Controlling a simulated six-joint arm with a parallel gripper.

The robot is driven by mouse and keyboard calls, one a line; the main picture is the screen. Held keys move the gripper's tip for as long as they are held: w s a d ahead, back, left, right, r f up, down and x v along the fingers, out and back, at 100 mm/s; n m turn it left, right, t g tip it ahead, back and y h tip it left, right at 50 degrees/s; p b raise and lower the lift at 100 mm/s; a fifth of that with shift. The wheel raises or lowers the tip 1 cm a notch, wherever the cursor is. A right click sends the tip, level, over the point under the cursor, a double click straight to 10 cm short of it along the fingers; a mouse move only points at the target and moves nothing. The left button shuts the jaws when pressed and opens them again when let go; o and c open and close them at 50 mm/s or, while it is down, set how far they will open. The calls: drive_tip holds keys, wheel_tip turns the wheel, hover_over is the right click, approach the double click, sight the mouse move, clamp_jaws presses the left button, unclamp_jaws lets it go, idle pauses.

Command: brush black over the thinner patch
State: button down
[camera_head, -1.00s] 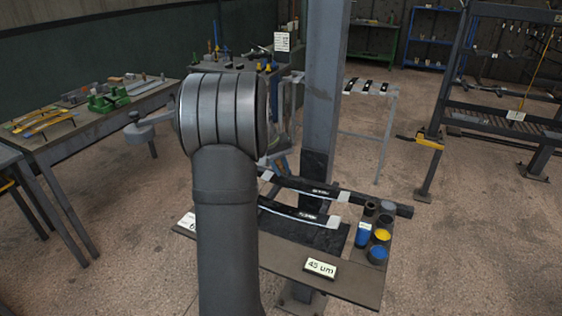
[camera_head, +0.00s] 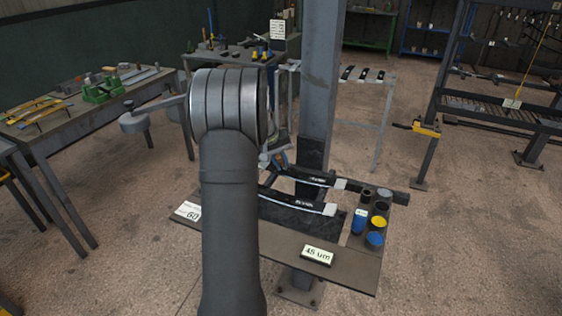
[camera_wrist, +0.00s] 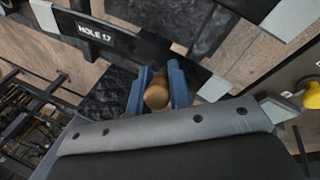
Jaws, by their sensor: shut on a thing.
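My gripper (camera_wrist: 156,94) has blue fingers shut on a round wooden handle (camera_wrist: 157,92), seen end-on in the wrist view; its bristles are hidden. In the head view my arm covers most of the gripper. Two dark leaf springs lie across the bench: a nearer one (camera_head: 290,202) and a farther one (camera_head: 312,177), each with pale tape at the right end. A card reads "45 um" (camera_head: 317,256); another reads "60" (camera_head: 189,211). I cannot tell the patch's edges.
Paint cans stand at the bench's right end: a blue one (camera_head: 359,222), a yellow-topped one (camera_head: 379,222), a blue-topped one (camera_head: 374,240) and dark ones. A steel post (camera_head: 322,80) rises behind the springs. A tool table (camera_head: 60,125) stands left.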

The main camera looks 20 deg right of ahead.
drive_tip(key=shift+w, duration=0.95)
wheel_tip(320, 180, up, 8)
drive_tip(key=s+a, duration=0.2)
drive_tip(key=shift+s+a, duration=0.35)
drive_tip(key=shift+a, duration=0.05)
idle(0.4)
idle(0.7)
drive_tip(key=shift+s+d+f, duration=0.45)
drive_tip(key=shift+s+d, duration=0.05)
